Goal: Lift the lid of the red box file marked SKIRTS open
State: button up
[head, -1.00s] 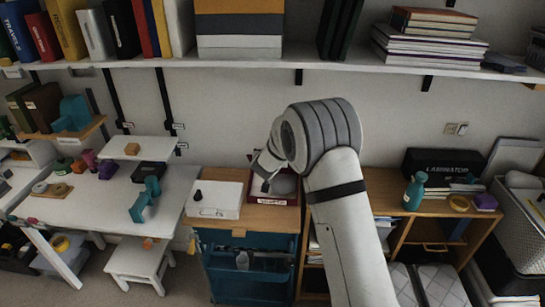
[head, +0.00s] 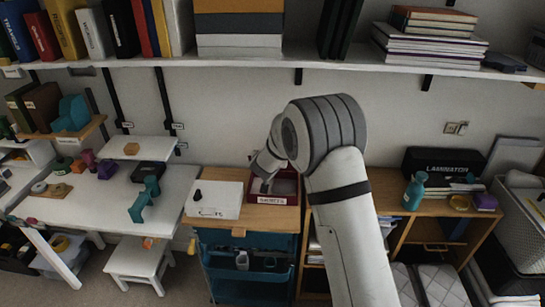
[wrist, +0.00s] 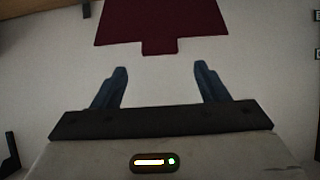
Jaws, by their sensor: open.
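In the wrist view a dark red panel with a tab (wrist: 160,30), seemingly the lid, shows against a pale surface. My gripper (wrist: 160,75) is open and empty there, with the tab beyond its fingertips and not between them.
A blue trolley (head: 250,262) stands below. The loaded shelf (head: 350,64) runs above along the wall. A low wooden shelf unit (head: 390,195) with a black laminator box (head: 440,163) is at right.

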jog(key=v, duration=0.6)
jog(key=shift+b, duration=0.3)
